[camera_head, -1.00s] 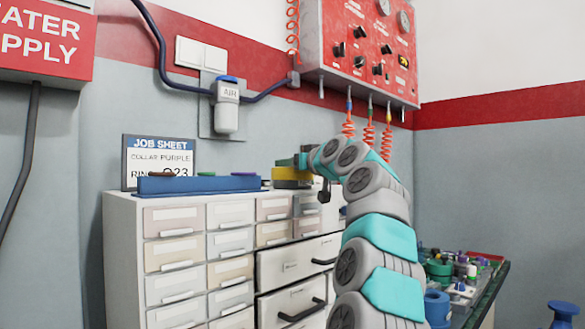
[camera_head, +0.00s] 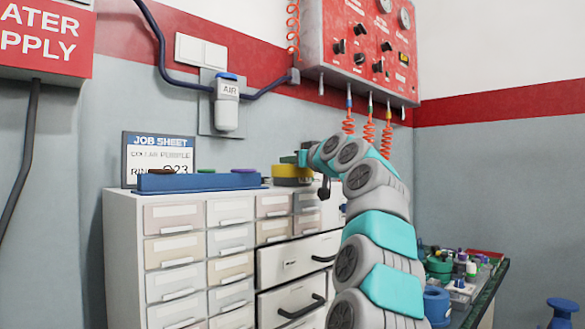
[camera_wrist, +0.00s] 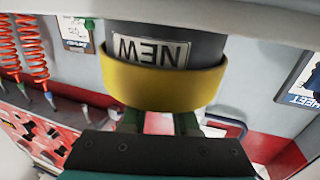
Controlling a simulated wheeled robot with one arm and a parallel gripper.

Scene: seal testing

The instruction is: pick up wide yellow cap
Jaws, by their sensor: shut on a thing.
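The wide yellow cap (camera_wrist: 163,82) fills the middle of the wrist view as a thick yellow band around a dark grey cylinder (camera_wrist: 208,47) with a label reading NEW, upside down in this view. In the head view the yellow cap (camera_head: 291,171) is small, at the right end of the cabinet top. My gripper (camera_wrist: 160,122) has its green fingers at the cap's near side, shut on it. Its fingertips are partly hidden by the cap. In the head view my gripper (camera_head: 301,159) is at the cap's upper right.
A blue rack (camera_head: 199,183) with several round caps lies left of the yellow cap on the drawer cabinet (camera_head: 125,240). A job sheet (camera_head: 158,158) stands behind it. Red coiled hoses (camera_head: 368,136) hang behind my arm. A cluttered bench (camera_head: 468,272) is at the right.

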